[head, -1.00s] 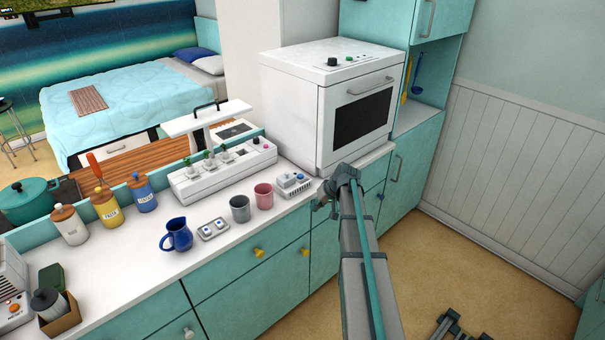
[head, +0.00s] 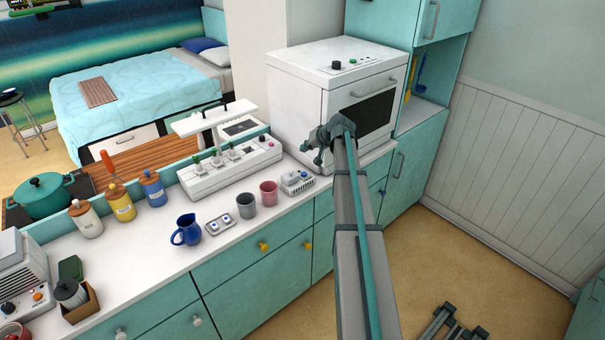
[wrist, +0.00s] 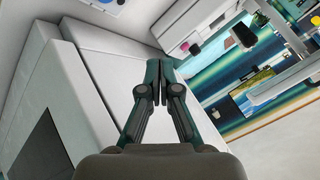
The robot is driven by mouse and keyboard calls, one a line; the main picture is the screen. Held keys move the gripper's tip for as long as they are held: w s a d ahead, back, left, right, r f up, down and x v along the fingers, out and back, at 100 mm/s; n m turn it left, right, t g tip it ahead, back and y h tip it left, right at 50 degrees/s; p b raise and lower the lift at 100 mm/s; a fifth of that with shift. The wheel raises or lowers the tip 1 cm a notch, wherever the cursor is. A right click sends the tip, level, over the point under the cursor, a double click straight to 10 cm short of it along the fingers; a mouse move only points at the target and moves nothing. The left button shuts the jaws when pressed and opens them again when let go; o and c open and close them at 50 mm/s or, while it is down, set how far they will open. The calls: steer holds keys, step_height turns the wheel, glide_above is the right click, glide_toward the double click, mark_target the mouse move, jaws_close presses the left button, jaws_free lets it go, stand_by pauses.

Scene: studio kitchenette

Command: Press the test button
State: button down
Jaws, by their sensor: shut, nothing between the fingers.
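My gripper (head: 311,154) is shut and empty, in the air above the counter, in front of the white oven's left side. Its closed fingers (wrist: 158,70) also show in the wrist view. A small white vented device (head: 297,182) with buttons on top lies on the counter below my gripper, apart from it. A white planter unit (head: 229,169) with a black knob and a pink button stands to the left; the pink button (wrist: 195,48) shows in the wrist view beyond the fingertips. I cannot read which button is the test one. A blue button (wrist: 105,2) is cut off at the wrist view's top edge.
The white oven (head: 340,85) stands close to my gripper's right. A pink cup (head: 268,192), a grey cup (head: 245,206), a two-button plate (head: 219,225) and a blue jug (head: 187,230) stand along the counter. The front counter strip (head: 160,265) is partly clear.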

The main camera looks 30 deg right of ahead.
steer(key=shift+f, duration=0.15)
steer(key=b, duration=0.3)
glide_above(305, 174)
step_height(305, 174, down, 7)
steer(key=shift+d+f, duration=0.1)
steer(key=shift+f, duration=0.75)
steer(key=shift+b, duration=0.35)
stand_by(0.6)
steer(key=shift+f+b, duration=0.35)
steer(key=shift+f, duration=0.05)
steer(key=shift+f+b, duration=0.4)
stand_by(0.6)
steer(key=shift+r, duration=0.1)
stand_by(0.4)
steer(key=shift+r, duration=0.75)
